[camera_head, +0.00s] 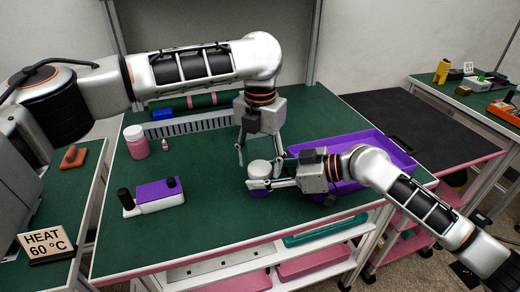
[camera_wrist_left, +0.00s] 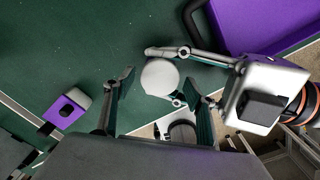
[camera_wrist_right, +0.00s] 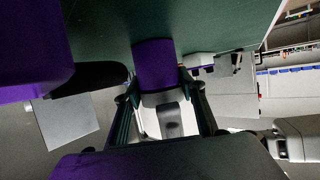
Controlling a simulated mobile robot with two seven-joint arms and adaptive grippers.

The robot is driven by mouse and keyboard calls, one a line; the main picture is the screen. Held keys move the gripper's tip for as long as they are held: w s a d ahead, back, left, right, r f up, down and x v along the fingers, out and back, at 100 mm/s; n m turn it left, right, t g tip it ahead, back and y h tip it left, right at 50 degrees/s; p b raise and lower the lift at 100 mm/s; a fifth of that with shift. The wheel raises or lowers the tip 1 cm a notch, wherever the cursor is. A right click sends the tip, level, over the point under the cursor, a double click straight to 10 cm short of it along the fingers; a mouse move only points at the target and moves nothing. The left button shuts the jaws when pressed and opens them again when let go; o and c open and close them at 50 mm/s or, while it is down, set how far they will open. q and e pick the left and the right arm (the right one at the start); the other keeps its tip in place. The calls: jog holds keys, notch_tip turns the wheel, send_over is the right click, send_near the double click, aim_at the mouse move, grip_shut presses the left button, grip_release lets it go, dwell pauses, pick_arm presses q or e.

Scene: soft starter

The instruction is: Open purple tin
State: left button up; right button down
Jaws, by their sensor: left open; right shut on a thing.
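The purple tin stands upright on the green table, its round white lid (camera_head: 259,169) on top. Its purple body (camera_wrist_right: 154,66) shows in the right wrist view; in the head view it is mostly hidden by my right gripper. My right gripper (camera_head: 262,185) reaches in from the right and is shut on the tin's side. My left gripper (camera_head: 260,158) points down from above, open, its fingers on either side of the lid. In the left wrist view the white lid (camera_wrist_left: 160,77) lies between the spread fingers, with visible gaps.
A purple tray (camera_head: 390,150) lies right of the tin, partly behind my right arm. A white and purple device (camera_head: 155,195) lies front left. A pink jar (camera_head: 136,142) and small pink bottle (camera_head: 165,145) stand back left. A grey rack (camera_head: 190,126) is behind. Mid-left table is clear.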

pick_arm(q)
jog(key=shift+f, duration=0.4)
jog(key=shift+c, duration=0.5)
jog(key=c, duration=1.1)
jog(key=shift+o, duration=0.2)
jog(key=n, duration=0.4)
jog(key=o, duration=1.2)
